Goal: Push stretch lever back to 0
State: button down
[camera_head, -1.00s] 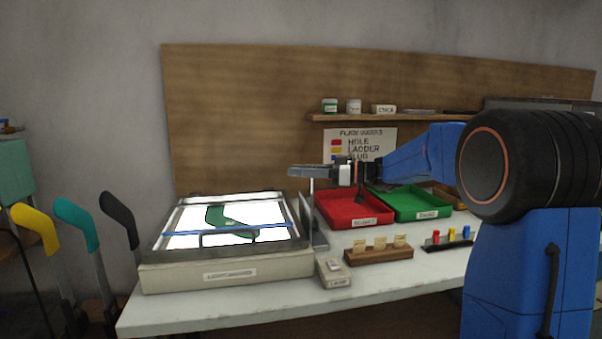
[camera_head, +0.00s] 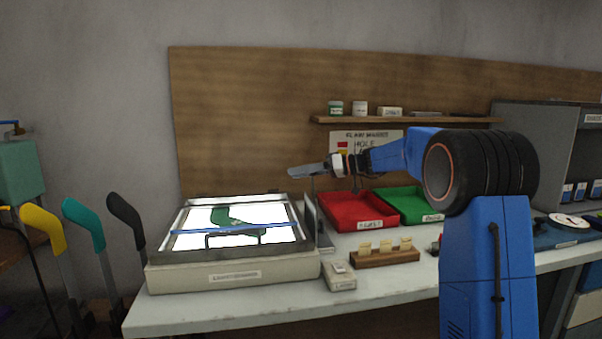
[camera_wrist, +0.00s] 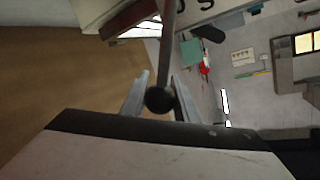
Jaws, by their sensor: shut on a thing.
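The stretch lever shows in the wrist view as a thin rod with a black ball knob (camera_wrist: 159,100). The knob sits between the two fingers of my gripper (camera_wrist: 160,92), which is shut on it. In the head view my gripper (camera_head: 308,171) is above the right edge of the light board (camera_head: 235,276), with the thin lever rod (camera_head: 313,188) below it. A green sock shape (camera_head: 232,219) lies on the lit panel, with a blue bar (camera_head: 205,231) across it.
A red tray (camera_head: 357,224) and a green tray (camera_head: 425,217) stand right of the light board. A small lamp box (camera_head: 340,283) and a wooden card holder (camera_head: 385,259) are in front. A shelf (camera_head: 400,120) with jars is on the back board.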

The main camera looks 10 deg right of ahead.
jog(key=shift+w+f, duration=0.15)
jog(key=shift+f, duration=0.05)
jog(key=c, duration=1.4)
grip_release()
jog(key=shift+w+f, duration=0.1)
jog(key=shift+f, duration=0.05)
jog(key=shift+d+r, duration=0.15)
jog(key=shift+r, duration=0.05)
jog(key=v, duration=1.7)
jog(key=shift+d, duration=0.1)
jog(key=shift+f, duration=0.1)
